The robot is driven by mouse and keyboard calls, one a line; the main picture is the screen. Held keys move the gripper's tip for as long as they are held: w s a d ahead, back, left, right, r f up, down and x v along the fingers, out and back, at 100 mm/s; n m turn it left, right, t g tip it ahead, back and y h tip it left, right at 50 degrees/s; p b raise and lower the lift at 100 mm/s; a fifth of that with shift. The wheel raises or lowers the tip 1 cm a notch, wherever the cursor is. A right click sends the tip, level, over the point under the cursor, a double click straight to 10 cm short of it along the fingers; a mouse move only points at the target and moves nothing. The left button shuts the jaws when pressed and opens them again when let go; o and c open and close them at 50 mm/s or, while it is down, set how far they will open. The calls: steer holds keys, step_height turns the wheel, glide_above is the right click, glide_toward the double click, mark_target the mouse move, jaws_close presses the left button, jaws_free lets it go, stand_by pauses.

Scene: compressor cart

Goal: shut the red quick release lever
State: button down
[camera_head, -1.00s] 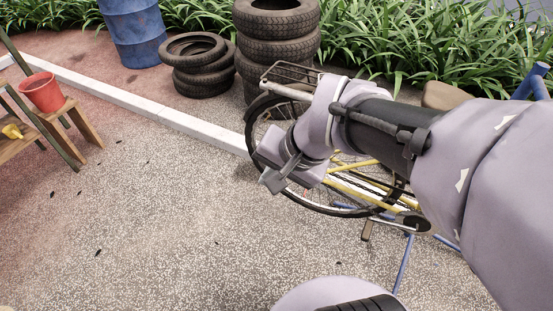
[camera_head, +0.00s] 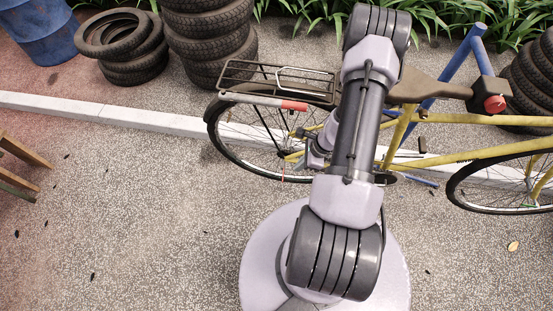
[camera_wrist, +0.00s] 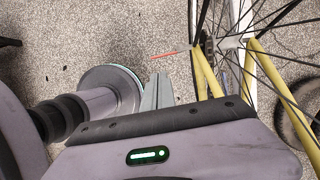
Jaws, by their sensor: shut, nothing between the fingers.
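The quick release lever (camera_wrist: 170,55) shows in the wrist view as a thin red bar sticking out from the rear wheel's hub (camera_wrist: 222,44), away from the yellow frame tubes. In the head view the lever (camera_head: 282,178) is a small red mark low by the wheel, partly hard to make out. My gripper (camera_wrist: 158,78) is shut and empty. Its grey fingertips are just below the lever in the wrist picture, with ground showing between. Whether they touch it cannot be told. In the head view my arm hides part of the rear wheel and frame.
The yellow bicycle (camera_head: 470,158) is held by a blue stand (camera_head: 452,72) with a red knob (camera_head: 494,103). A rear rack (camera_head: 275,80) overhangs the wheel. Stacked tyres (camera_head: 208,40), a blue barrel (camera_head: 35,30) and a white kerb (camera_head: 100,112) lie behind.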

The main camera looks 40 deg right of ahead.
steer(key=b+x, duration=0.3)
steer(key=x, duration=0.6)
steer(key=shift+s+a+f+b, duration=0.15)
steer(key=shift+s+f+b, duration=0.15)
steer(key=shift+f, duration=0.15)
